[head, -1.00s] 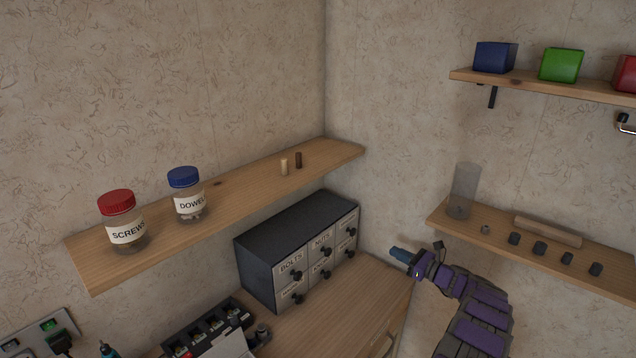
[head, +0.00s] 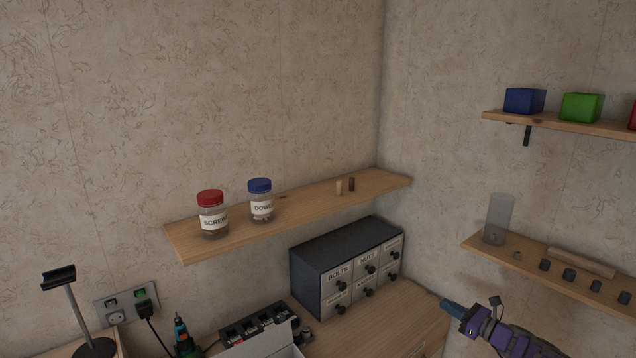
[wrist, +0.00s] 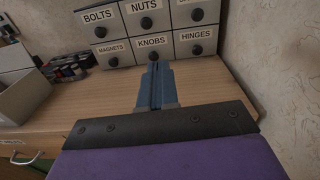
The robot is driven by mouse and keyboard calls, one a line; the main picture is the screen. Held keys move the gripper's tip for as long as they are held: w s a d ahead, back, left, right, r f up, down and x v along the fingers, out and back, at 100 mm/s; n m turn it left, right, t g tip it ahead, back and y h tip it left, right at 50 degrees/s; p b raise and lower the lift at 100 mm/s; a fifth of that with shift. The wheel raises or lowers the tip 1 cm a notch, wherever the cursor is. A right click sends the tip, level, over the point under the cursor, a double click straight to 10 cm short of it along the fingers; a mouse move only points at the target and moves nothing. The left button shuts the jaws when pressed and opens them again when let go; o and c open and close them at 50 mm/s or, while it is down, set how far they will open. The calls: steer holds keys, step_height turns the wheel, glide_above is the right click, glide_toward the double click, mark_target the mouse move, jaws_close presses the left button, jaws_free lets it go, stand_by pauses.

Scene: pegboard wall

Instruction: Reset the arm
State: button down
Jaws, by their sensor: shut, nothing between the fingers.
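My gripper (head: 447,306) is at the lower right of the head view, on my purple and black arm. Its blue fingers are shut with nothing between them. In the wrist view the closed fingers (wrist: 157,84) point toward the labelled drawer cabinet (wrist: 151,22). The fingers look to be over the wooden worktop, apart from the drawers as far as I can tell. The dark cabinet (head: 345,266) stands on the worktop (head: 372,322) in the corner, with drawers marked bolts, nuts, knobs, hinges and magnets.
A wooden shelf (head: 300,220) holds a red-lidded screws jar (head: 212,215), a blue-lidded dowels jar (head: 261,201) and two small pegs. The right shelf (head: 535,262) holds a clear cylinder (head: 498,219) and small dark pieces. Coloured blocks (head: 581,107) sit above. A stand (head: 75,310) is at lower left.

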steer(key=s+a+r+n+g+y, duration=0.1)
steer(key=s+a+r+n+g, duration=0.1)
steer(key=a+r, duration=0.35)
steer(key=s+a+r+n+g, duration=0.1)
steer(key=a+r+n+g, duration=0.15)
steer(key=a, duration=0.55)
steer(key=s+a+r+n+g+y, duration=0.1)
steer(key=s+a+r+n+g, duration=0.15)
steer(key=a, duration=0.35)
steer(key=s+a+r+n+g+h, duration=0.1)
steer(key=s+a+r+n+g, duration=0.25)
steer(key=s+a, duration=0.35)
steer(key=s+a+r+n+g+h, duration=0.1)
steer(key=s+a+r+n+g, duration=0.1)
steer(key=s+a+n, duration=0.35)
steer(key=s+a+n+g+h, duration=0.3)
steer(key=s+n+h, duration=0.2)
steer(key=s, duration=1.6)
steer(key=s+d+f+n+h, duration=0.1)
steer(key=s+d+n+h, duration=0.2)
steer(key=s, duration=0.6)
steer(key=s+d+f+n+h, duration=0.1)
steer(key=s+d+n+h, duration=0.2)
steer(key=s+d, duration=0.3)
steer(key=s, duration=0.4)
steer(key=shift+s+n, duration=0.15)
steer(key=shift+n, duration=0.25)
